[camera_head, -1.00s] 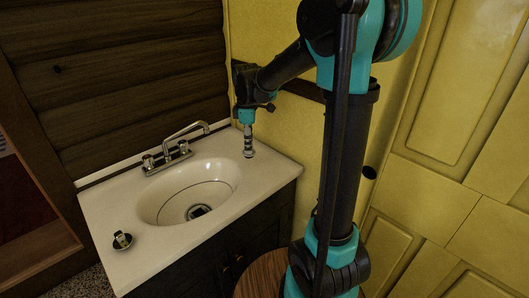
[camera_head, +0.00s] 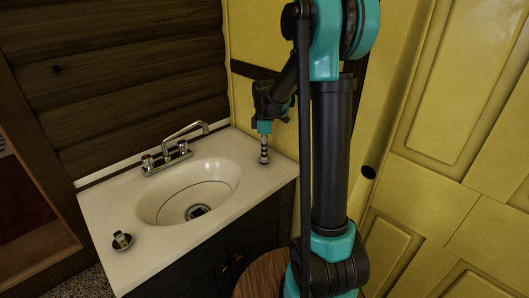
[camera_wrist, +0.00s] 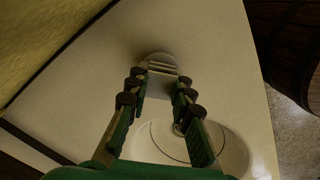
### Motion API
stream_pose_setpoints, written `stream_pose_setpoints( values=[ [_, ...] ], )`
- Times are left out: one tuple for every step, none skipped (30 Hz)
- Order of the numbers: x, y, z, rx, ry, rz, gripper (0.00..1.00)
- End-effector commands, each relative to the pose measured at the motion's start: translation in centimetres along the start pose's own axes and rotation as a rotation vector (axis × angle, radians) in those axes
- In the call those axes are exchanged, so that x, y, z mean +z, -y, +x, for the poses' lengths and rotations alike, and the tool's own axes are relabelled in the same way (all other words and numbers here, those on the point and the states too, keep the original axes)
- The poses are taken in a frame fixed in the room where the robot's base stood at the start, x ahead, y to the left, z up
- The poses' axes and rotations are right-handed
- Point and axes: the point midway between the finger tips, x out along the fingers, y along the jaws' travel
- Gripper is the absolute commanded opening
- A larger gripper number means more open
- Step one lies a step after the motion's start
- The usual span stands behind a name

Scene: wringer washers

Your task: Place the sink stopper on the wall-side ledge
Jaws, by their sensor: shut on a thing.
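My gripper (camera_head: 264,150) is shut on a pale grey piece with a rounded edge and ridges, which looks like the sink stopper (camera_wrist: 160,66). The stopper lies between the fingertips in the wrist view, where my gripper (camera_wrist: 160,84) also shows. In the head view the stopper (camera_head: 264,162) is a small silver end below the fingers, low over the counter's right side. I cannot tell whether it touches. The wall-side ledge (camera_head: 277,167) is the flat cream strip between the basin and the yellow wall.
The oval basin (camera_head: 168,207) and chrome faucet (camera_head: 168,157) are left of my gripper. A small dark round item with a pale top (camera_head: 122,240) sits on the counter's front left corner. The yellow wall (camera_head: 270,105) rises behind. A round wooden top (camera_head: 262,275) stands below the counter.

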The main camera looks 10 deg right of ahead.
Motion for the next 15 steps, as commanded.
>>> stream_pose_setpoints(
  values=[
    [0.04, -0.03, 0.10, 0.000, 0.000, 0.000, 0.00],
    [0.04, -0.03, 0.10, 0.000, 0.000, 0.000, 0.00],
    [0.03, -0.02, 0.08, 0.000, 0.000, 0.000, 0.00],
    [0.03, -0.01, 0.07, 0.000, 0.000, 0.000, 0.00],
    [0.03, -0.02, 0.07, 0.000, 0.000, 0.000, 0.00],
    [0.03, -0.01, 0.07, 0.000, 0.000, 0.000, 0.00],
    [0.03, -0.02, 0.07, 0.000, 0.000, 0.000, 0.00],
    [0.03, -0.02, 0.11, 0.000, 0.000, 0.000, 0.00],
    [0.03, -0.02, 0.19, 0.000, 0.000, 0.000, 0.00],
    [0.03, -0.02, 0.28, 0.000, 0.000, 0.000, 0.00],
    [0.03, -0.02, 0.36, 0.000, 0.000, 0.000, 0.00],
    [0.03, -0.01, 0.31, 0.000, 0.000, 0.000, 0.26],
    [0.03, -0.01, 0.30, 0.000, 0.000, 0.000, 0.30],
    [0.03, -0.01, 0.30, 0.000, 0.000, 0.000, 0.34],
    [0.03, -0.01, 0.30, 0.000, 0.000, 0.000, 0.39]
  ],
)
